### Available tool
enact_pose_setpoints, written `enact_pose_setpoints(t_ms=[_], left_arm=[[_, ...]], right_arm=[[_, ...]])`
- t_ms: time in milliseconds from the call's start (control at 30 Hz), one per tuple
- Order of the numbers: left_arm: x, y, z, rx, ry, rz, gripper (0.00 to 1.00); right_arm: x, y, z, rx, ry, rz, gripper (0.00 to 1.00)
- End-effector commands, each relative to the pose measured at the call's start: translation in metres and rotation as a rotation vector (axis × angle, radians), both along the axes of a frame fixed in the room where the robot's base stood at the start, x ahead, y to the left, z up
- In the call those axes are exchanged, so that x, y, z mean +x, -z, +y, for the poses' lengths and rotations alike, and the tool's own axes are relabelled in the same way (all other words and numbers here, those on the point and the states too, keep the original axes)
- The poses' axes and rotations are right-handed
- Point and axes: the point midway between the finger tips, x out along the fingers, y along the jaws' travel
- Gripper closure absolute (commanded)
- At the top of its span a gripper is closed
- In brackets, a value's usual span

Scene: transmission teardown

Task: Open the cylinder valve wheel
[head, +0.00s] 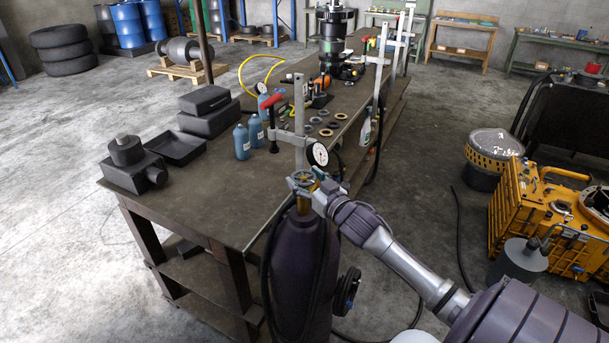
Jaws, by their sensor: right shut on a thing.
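A dark purple gas cylinder (299,262) stands upright at the near end of the workbench. Its brass-coloured valve and valve wheel (304,178) are at the top. My right gripper (308,186) reaches in from the lower right and is shut on the valve wheel, covering part of it. A round white pressure gauge (318,154) sits just above and behind the gripper. My left gripper is not in view.
The long workbench (215,207) carries blue bottles (242,142), a black tray (176,149), clamps and rings. Black hoses hang around the cylinder. A yellow gearbox housing (530,212) and a perforated drum (490,157) stand at the right. Bare floor lies left.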

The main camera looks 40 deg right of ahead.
Motion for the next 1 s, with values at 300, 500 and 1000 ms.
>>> enact_pose_setpoints(t_ms=[300,500,1000], left_arm=[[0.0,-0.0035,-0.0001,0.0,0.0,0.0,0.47],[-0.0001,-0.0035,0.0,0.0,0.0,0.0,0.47],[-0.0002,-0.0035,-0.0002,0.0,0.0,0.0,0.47]], right_arm=[[0.0001,0.0007,-0.0007,0.0,-0.065,0.002,0.63],[0.0002,0.0012,-0.0007,0.002,-0.068,0.002,0.63],[0.0002,0.0009,-0.0003,0.002,-0.068,0.001,0.03]])
